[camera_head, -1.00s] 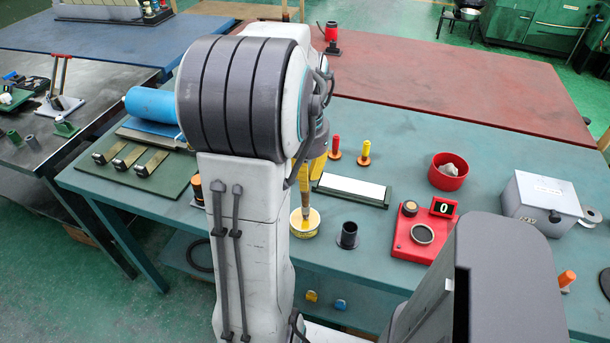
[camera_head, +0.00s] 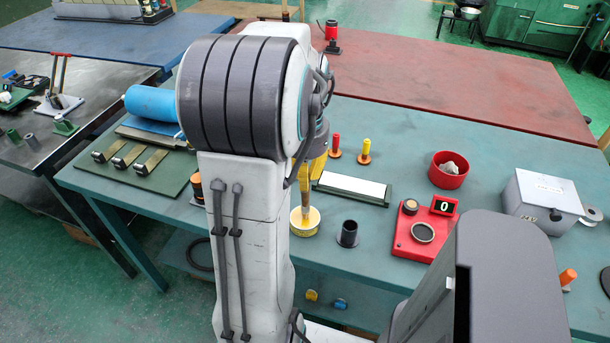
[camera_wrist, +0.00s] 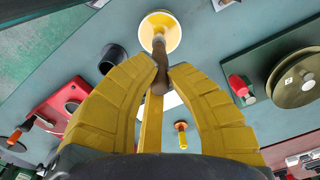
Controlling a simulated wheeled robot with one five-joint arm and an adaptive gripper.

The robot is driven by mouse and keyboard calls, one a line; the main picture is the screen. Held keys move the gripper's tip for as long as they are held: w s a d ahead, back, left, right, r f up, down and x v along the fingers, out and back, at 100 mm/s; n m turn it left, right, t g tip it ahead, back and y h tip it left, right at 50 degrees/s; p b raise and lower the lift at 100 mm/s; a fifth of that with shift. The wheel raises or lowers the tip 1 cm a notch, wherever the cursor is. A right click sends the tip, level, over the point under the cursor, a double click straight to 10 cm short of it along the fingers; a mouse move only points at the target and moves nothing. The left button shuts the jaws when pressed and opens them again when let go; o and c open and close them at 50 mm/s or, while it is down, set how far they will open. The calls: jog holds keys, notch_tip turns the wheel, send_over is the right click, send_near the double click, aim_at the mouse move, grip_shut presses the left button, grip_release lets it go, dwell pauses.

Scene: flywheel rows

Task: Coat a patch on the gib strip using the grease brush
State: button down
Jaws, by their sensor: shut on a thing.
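My gripper (camera_wrist: 163,66) has yellow fingers and is shut on the grease brush (camera_wrist: 158,75), which has a brown wooden handle. The brush points down, and its lower end is at the open top of a round yellow tin (camera_head: 305,228). The tin also shows in the wrist view (camera_wrist: 172,42). I cannot tell how deep the bristles sit. The gib strip (camera_head: 352,187) is a long pale bar on a dark green base, just right of and behind the brush in the head view. My arm hides part of the gripper there.
A black cup (camera_head: 348,235) stands right of the tin. Farther right are a red device with a display (camera_head: 425,230), a red bowl (camera_head: 448,172) and a grey box (camera_head: 540,203). Red and yellow pegs (camera_head: 364,152) stand behind the strip. A green board (camera_head: 140,170) lies left.

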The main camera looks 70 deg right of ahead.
dwell(0.7)
jog(key=shift+r+p, duration=3.05)
jog(key=shift+r, duration=0.45)
jog(key=shift+s, duration=0.1)
